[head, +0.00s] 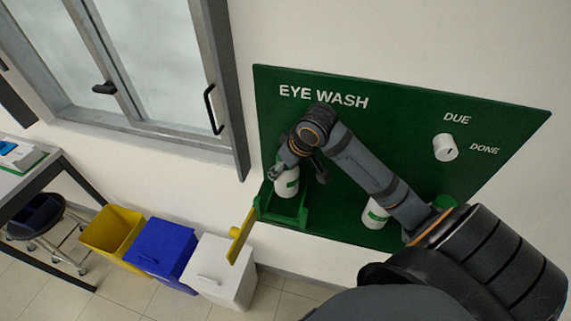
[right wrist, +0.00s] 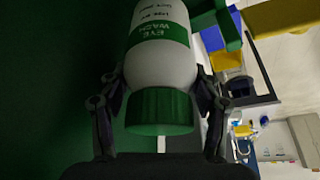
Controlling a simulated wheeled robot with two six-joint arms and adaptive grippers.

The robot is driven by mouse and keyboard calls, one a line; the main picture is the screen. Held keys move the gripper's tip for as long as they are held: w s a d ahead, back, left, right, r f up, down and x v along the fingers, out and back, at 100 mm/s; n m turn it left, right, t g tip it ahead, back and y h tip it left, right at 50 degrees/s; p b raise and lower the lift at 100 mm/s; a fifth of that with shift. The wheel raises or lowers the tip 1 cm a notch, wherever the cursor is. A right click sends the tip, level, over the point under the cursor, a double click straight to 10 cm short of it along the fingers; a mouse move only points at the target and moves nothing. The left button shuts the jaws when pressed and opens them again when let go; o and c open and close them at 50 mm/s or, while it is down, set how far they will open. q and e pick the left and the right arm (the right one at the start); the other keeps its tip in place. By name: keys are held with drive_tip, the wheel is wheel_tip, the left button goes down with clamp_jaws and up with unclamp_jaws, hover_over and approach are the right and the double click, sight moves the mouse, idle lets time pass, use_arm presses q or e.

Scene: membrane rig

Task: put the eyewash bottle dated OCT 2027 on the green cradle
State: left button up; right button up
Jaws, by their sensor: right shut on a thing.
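My right gripper (head: 301,168) is shut on a white eyewash bottle (head: 287,184) with a green label band. In the right wrist view the fingers (right wrist: 160,82) grip this bottle (right wrist: 160,70) on both sides, its green cap toward the camera. The label reads EYE WASH; the small date print is unreadable. The bottle is at the green cradle (head: 286,213) at the board's lower left; I cannot tell whether it rests on it. A second white bottle with a green band (head: 376,214) stands farther right, partly hidden by my arm. My left gripper is out of view.
The green EYE WASH board (head: 400,130) carries a white knob (head: 445,148) between DUE and DONE. A yellow paddle (head: 240,238) sticks out left of the cradle. Yellow (head: 110,232), blue (head: 160,249) and white (head: 219,270) bins stand on the floor below the window.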

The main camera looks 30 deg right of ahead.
sight(294, 172)
drive_tip(key=shift+s+d+f, duration=0.15)
drive_tip(key=shift+d+f, duration=0.05)
drive_tip(key=shift+f, duration=0.6)
wheel_tip(294, 172, down, 4)
drive_tip(key=b, duration=0.3)
drive_tip(key=shift+a+r, duration=0.15)
drive_tip(key=shift+r, duration=0.1)
drive_tip(key=shift+f, duration=0.3)
drive_tip(key=shift+f, duration=0.1)
drive_tip(key=o, duration=1.5)
drive_tip(key=v, duration=0.5)
drive_tip(key=shift+s+d+r, duration=0.15)
drive_tip(key=shift+d+r, duration=0.1)
drive_tip(key=shift+r, duration=0.05)
drive_tip(key=shift+s+a+r, duration=0.15)
drive_tip(key=shift+s+r, duration=0.25)
drive_tip(key=shift+r, duration=0.35)
